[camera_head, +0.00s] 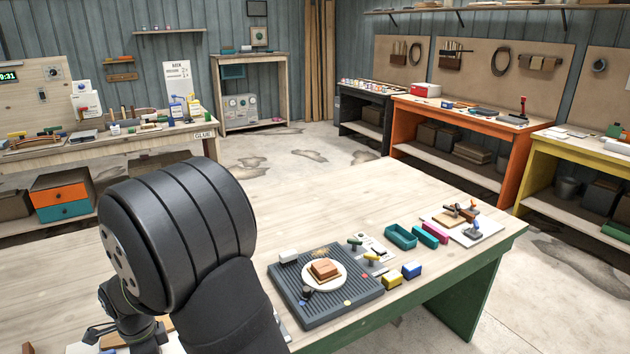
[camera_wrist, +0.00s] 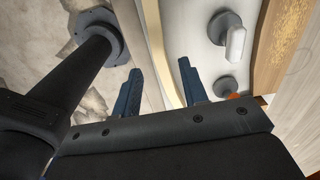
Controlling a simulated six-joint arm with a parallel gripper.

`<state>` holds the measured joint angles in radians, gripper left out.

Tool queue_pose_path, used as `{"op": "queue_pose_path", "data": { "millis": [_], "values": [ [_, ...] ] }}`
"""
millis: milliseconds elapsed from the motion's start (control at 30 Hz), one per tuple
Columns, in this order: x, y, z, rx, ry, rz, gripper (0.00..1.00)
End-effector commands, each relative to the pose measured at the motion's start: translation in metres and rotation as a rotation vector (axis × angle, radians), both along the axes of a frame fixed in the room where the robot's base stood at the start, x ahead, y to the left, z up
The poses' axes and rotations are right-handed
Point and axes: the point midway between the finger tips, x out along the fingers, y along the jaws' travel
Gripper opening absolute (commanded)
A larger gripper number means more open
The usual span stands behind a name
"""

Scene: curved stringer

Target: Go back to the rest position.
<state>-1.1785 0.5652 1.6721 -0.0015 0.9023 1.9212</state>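My gripper (camera_wrist: 160,67) shows in the wrist view with its two dark blue fingers well apart. A pale curved strip shows between the fingers, behind them; I cannot tell its distance, and nothing is visibly clamped. In the head view my dark arm fills the lower left and hides most of the bench there, and I cannot make out the fingers. A white plate or board (camera_wrist: 190,28) with grey round fittings (camera_wrist: 232,36) lies to the right of the fingers in the wrist view, beside a curved wooden piece (camera_wrist: 277,40).
The pale wooden bench top (camera_head: 350,205) is clear in its middle. A ribbed grey mat (camera_head: 335,312) carries a round white plate with a brown block. Teal bin (camera_head: 400,236), coloured blocks and a small board (camera_head: 478,232) stand to the right. Other benches line the walls.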

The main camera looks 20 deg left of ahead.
Motion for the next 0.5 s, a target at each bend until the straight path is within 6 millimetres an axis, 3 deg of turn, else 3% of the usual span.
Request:
{"op": "queue_pose_path", "data": {
  "millis": [200, 500],
  "values": [
    [0.000, 0.000, 0.027, 0.000, 0.000, 0.000, 0.40],
    [0.000, 0.000, 0.035, -0.002, 0.001, 0.000, 0.40]
  ]
}}
